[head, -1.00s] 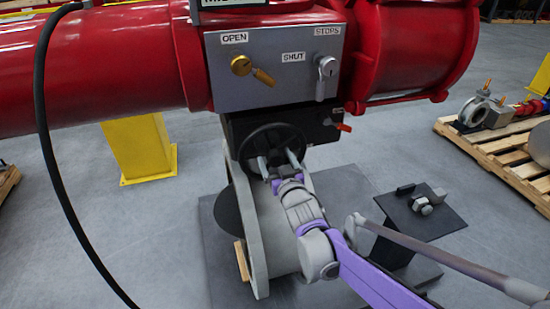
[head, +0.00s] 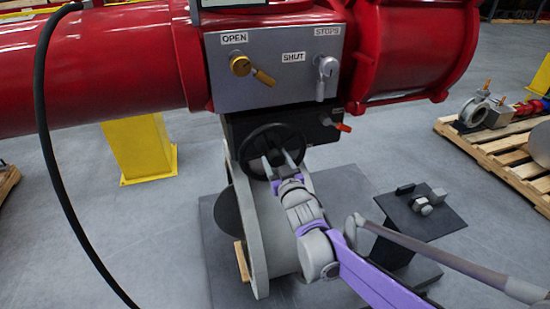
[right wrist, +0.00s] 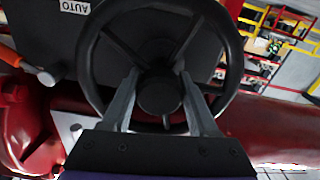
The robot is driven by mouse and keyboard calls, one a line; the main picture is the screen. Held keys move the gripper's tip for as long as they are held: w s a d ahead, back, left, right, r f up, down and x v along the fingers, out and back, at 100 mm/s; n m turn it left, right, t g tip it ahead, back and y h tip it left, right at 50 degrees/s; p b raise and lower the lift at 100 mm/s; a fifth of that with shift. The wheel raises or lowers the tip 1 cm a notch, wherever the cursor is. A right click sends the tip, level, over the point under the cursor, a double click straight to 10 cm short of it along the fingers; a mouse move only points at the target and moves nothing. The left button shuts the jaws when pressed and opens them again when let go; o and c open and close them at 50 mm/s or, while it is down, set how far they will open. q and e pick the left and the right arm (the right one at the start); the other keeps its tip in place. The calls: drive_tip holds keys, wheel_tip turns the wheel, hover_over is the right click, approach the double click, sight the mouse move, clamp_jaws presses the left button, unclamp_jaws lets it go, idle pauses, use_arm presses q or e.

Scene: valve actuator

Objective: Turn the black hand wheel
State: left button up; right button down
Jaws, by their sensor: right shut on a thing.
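The black hand wheel (head: 274,150) is mounted on the front of a black box below the grey panel. In the right wrist view the wheel (right wrist: 90,62) fills the middle, with its spokes and round hub (right wrist: 160,94) facing me. My right gripper (head: 273,160) reaches the wheel from the front. In the right wrist view the fingers of my right gripper (right wrist: 160,85) stand on either side of the hub, inside the rim, and are shut on it. The fingers hide parts of the spokes and lower rim. My left gripper is not in view.
A grey panel (head: 290,92) above the wheel carries a brass lever (head: 241,66) and a silver lever (head: 327,68). An orange-tipped lever (head: 342,127) sticks out right of the wheel. A dark stand (head: 452,219) is at lower right. A black cable (head: 45,130) hangs at left.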

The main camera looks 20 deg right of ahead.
drive_tip(key=n, duration=0.4)
drive_tip(key=shift+p, duration=0.3)
drive_tip(key=shift+c, duration=0.8)
unclamp_jaws()
drive_tip(key=shift+s, duration=0.1)
drive_tip(key=s, duration=1)
drive_tip(key=shift+s+d, duration=0.25)
drive_tip(key=shift+s, duration=0.1)
